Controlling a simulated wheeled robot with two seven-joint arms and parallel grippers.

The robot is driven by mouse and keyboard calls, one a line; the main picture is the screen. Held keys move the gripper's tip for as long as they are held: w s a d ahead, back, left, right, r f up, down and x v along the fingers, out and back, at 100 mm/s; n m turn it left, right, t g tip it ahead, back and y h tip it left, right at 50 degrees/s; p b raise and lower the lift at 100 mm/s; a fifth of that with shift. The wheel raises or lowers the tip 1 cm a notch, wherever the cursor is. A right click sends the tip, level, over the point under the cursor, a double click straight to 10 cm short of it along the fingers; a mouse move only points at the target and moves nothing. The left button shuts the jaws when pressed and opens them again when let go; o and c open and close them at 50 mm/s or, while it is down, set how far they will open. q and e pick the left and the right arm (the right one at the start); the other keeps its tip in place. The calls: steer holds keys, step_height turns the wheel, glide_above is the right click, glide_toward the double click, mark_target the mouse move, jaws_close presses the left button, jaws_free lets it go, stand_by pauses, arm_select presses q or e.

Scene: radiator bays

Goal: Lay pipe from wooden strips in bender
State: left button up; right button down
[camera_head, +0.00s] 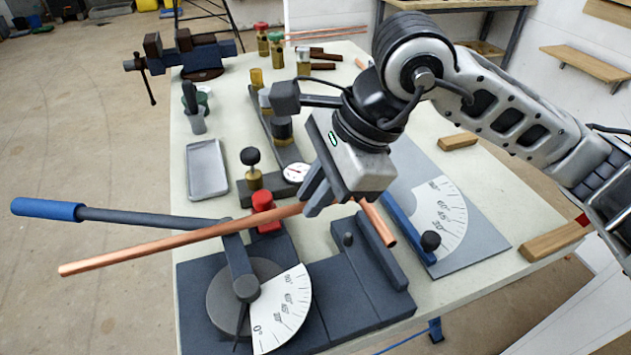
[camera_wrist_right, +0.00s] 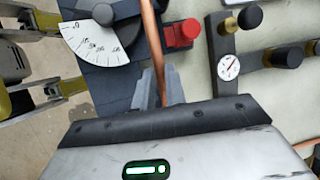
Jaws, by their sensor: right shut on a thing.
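My right gripper (camera_head: 318,193) is shut on a long copper pipe (camera_head: 150,247) near the pipe's right part. The pipe reaches left beyond the bench edge, across the blue-handled lever. A short copper length (camera_head: 379,224) shows on the other side of the gripper, angled toward the front right; the gripper hides where they would join. The dark blue bender (camera_head: 340,300) with its white angle dial is below. I cannot tell whether the pipe touches it. In the wrist view the pipe (camera_wrist_right: 152,45) runs between the fingers. Two wooden strips (camera_head: 458,141) (camera_head: 553,240) lie bare at the right.
A red block (camera_head: 264,200) stands beside the bender. The lever with its blue handle (camera_head: 47,209) sticks out left. A grey plate with an angle scale (camera_head: 445,215) lies right. A gauge fixture (camera_head: 295,172), grey tray (camera_head: 207,170) and vise (camera_head: 190,55) stand farther back.

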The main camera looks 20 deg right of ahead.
steer(key=shift+f+b, duration=0.6)
steer(key=shift+f, duration=0.85)
steer(key=shift+f+b, duration=0.45)
steer(key=shift+b, duration=0.15)
arm_select(q)
steer(key=shift+w+d+f+t+b, duration=0.1)
steer(key=shift+d+f+t+b, duration=0.05)
steer(key=shift+f+b, duration=0.25)
steer(key=shift+w+d+f+t+b, duration=0.1)
steer(key=shift+f+t+b, duration=0.05)
steer(key=shift+f+b, duration=0.2)
arm_select(e)
steer(key=shift+f, duration=0.45)
arm_select(q)
steer(key=shift+s+f, duration=0.2)
steer(key=shift+f, duration=0.05)
arm_select(e)
steer(key=shift+r, duration=0.1)
arm_select(q)
steer(key=shift+w+f+b, duration=0.15)
steer(key=shift+f+b, duration=0.5)
steer(key=shift+b, duration=0.1)
steer(key=shift+f+b, duration=0.4)
steer(key=shift+b, duration=0.05)
arm_select(e)
steer(key=shift+f, duration=0.35)
